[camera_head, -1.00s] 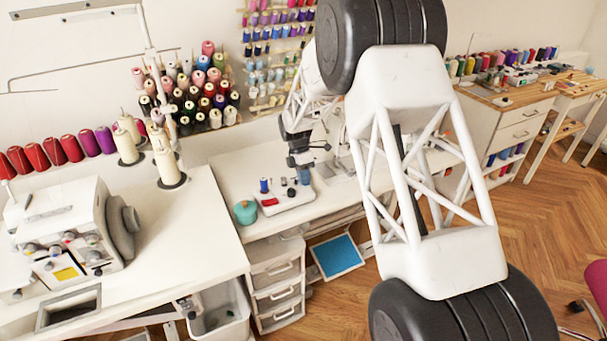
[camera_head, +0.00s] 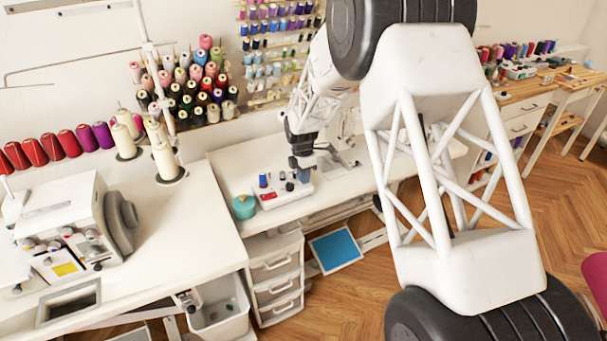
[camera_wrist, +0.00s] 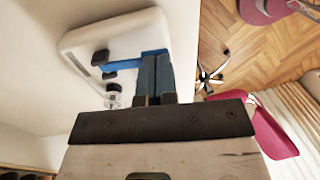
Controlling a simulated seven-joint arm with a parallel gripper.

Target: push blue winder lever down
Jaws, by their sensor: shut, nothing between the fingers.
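The winder, a white device with a red mark (camera_head: 268,196), sits on the white table in the head view. Its white body (camera_wrist: 100,38) also shows in the wrist view. The blue lever (camera_wrist: 122,63) crosses the body, with dark knobs near its left end. My gripper (camera_head: 303,178) is over the winder's right end, fingers pointing down. In the wrist view its shut, empty bluish fingers (camera_wrist: 155,62) overlap the lever's right end. I cannot tell whether they touch it. In the head view the lever is too small to make out.
A blue spool (camera_head: 263,181) stands at the winder's left end, and a teal round pot (camera_head: 244,207) stands beside it. A sewing machine (camera_head: 346,140) is behind my gripper to the right. The table's front edge is close by. White drawers (camera_head: 276,272) are below.

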